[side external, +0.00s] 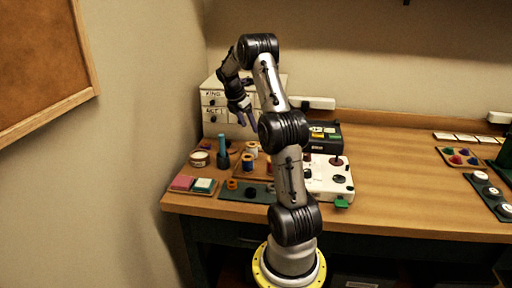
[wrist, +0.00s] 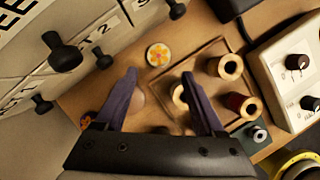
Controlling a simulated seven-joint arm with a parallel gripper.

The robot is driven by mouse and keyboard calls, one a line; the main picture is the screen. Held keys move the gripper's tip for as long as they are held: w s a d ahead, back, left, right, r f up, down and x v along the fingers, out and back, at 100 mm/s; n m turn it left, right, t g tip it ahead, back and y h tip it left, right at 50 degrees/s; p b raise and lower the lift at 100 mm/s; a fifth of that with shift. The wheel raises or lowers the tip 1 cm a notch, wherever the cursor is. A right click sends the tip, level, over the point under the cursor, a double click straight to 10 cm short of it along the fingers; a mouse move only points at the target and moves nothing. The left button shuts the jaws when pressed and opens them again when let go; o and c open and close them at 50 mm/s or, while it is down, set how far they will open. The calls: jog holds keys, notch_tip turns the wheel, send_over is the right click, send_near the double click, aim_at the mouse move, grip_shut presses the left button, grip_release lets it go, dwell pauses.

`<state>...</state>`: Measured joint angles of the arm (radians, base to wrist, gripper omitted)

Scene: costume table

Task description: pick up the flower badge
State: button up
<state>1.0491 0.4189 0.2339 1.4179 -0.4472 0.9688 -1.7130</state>
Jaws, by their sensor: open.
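The flower badge (wrist: 158,55) is a small round disc with a yellow and orange flower on a pale ground. In the wrist view it lies flat on the wooden table, just beyond my fingertips and roughly centred between them. My gripper (wrist: 160,74) is open, with two purple fingers apart and nothing held between them. In the side external view my gripper (side external: 247,118) hangs above the back left of the table, in front of the white drawers. I cannot make out the badge in that view.
White drawers (side external: 214,98) with black knobs (wrist: 67,58) stand close left of the badge. A tray (wrist: 205,50) with thread spools (wrist: 226,66) lies to its right. A white control box (wrist: 283,66) stands farther right. An orange badge (wrist: 87,121) lies near the left finger.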

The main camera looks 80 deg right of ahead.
jog(key=x, duration=0.9)
jog(key=shift+w+a+f, duration=0.1)
jog(key=shift+f, duration=0.05)
jog(key=c, duration=1.1)
